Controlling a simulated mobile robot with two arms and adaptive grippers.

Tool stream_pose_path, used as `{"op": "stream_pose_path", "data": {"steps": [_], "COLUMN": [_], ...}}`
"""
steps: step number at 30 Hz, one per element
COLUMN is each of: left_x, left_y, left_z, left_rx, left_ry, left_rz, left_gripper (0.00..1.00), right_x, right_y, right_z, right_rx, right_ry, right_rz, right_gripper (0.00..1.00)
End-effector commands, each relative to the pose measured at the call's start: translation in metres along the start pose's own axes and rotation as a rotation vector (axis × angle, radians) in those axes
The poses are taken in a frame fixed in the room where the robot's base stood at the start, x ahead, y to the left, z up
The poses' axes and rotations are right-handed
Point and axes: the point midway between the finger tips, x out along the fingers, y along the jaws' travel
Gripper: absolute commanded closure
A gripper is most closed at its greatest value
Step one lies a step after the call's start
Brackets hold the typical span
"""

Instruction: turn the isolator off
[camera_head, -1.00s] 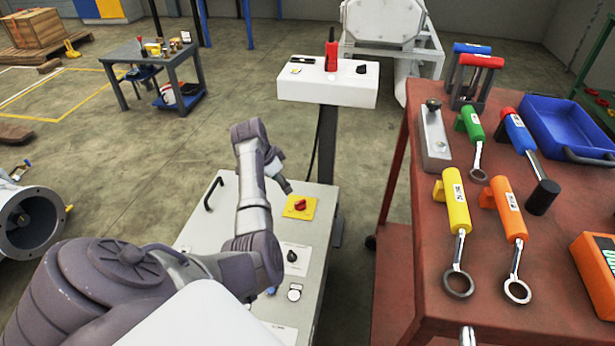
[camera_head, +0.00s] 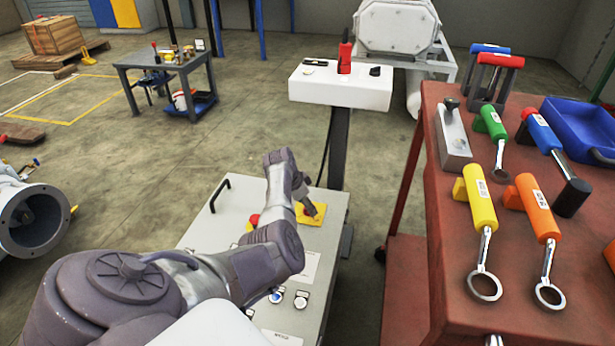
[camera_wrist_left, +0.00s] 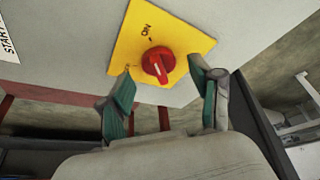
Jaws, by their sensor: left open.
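The isolator is a red rotary knob (camera_wrist_left: 158,64) on a yellow square plate (camera_wrist_left: 188,38) marked ON, set in the grey control cabinet (camera_head: 233,205). In the head view the yellow plate (camera_head: 318,217) shows near the cabinet's far right corner, and my gripper hides the knob. My left gripper (camera_head: 314,210) is over the plate. In the left wrist view my left gripper (camera_wrist_left: 162,75) is open, with one finger on each side of the knob. I cannot tell whether the fingers touch it. My right gripper is out of view.
A red emergency button (camera_head: 254,219) and other controls (camera_head: 288,298) sit on the cabinet close to my arm. A black handle (camera_head: 218,194) rises at its left edge. A red table (camera_head: 445,215) with several coloured tools stands at the right.

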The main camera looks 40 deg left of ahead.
Motion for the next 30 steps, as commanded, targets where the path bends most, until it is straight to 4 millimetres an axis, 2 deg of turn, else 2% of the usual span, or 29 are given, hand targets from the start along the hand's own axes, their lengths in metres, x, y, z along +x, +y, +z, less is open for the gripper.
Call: {"op": "stream_pose_path", "data": {"steps": [3, 13, 23, 30], "left_x": [0.0092, 0.0102, 0.0103, 0.0095], "left_y": [0.0, -0.0001, -0.0001, 0.0004], "left_z": [-0.0003, -0.0007, -0.0004, -0.0003], "left_rx": [0.0, 0.0, 0.0, -0.014], "left_ry": [0.002, 0.002, 0.001, -0.001], "left_rz": [0.0, 0.0, 0.0, -0.006], "left_gripper": [0.36, 0.37, 0.92, 0.93], "right_x": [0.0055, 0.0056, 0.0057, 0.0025], "right_y": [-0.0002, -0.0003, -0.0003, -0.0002], "right_z": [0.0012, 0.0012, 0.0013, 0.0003], "right_rx": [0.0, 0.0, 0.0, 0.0], "right_ry": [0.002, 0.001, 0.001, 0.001], "right_rz": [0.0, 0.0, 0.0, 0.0], "right_gripper": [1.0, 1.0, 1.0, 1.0]}}
